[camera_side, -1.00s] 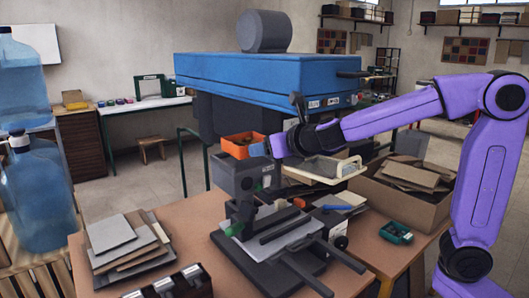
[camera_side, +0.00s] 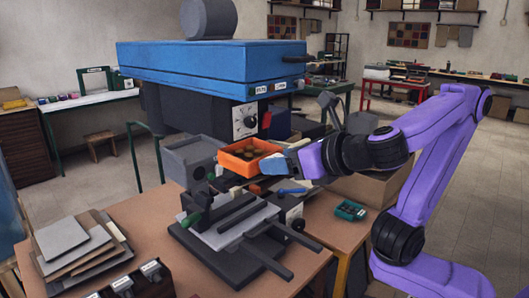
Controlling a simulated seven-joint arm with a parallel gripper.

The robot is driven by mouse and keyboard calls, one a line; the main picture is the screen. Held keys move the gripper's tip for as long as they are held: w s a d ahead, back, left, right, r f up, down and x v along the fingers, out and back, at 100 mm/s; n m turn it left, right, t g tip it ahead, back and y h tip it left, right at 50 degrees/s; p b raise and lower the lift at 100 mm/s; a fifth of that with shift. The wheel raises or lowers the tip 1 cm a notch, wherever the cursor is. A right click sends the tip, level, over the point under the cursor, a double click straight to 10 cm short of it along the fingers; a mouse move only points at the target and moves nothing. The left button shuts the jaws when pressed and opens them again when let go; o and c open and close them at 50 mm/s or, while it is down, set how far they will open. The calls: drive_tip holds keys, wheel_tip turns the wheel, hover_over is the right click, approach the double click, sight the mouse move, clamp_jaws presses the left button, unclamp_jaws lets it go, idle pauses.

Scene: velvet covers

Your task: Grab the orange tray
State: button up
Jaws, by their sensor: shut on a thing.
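The orange tray (camera_side: 233,164) is in the middle of the side view, in front of the dark body under the blue press head. It is an open, shallow box with small brownish pieces inside. My gripper (camera_side: 268,165) is at the tray's right front side, shut on its wall. The fingertips are small in the picture, and the tray's right end is partly covered by my gripper.
A grey bin (camera_side: 184,160) stands left of the tray. The blue press head (camera_side: 205,65) overhangs behind it. A green box (camera_side: 350,210) and a cardboard box (camera_side: 372,190) are to the right.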

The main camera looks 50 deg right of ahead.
drive_tip(key=s, duration=1)
drive_tip(key=shift+s, duration=0.15)
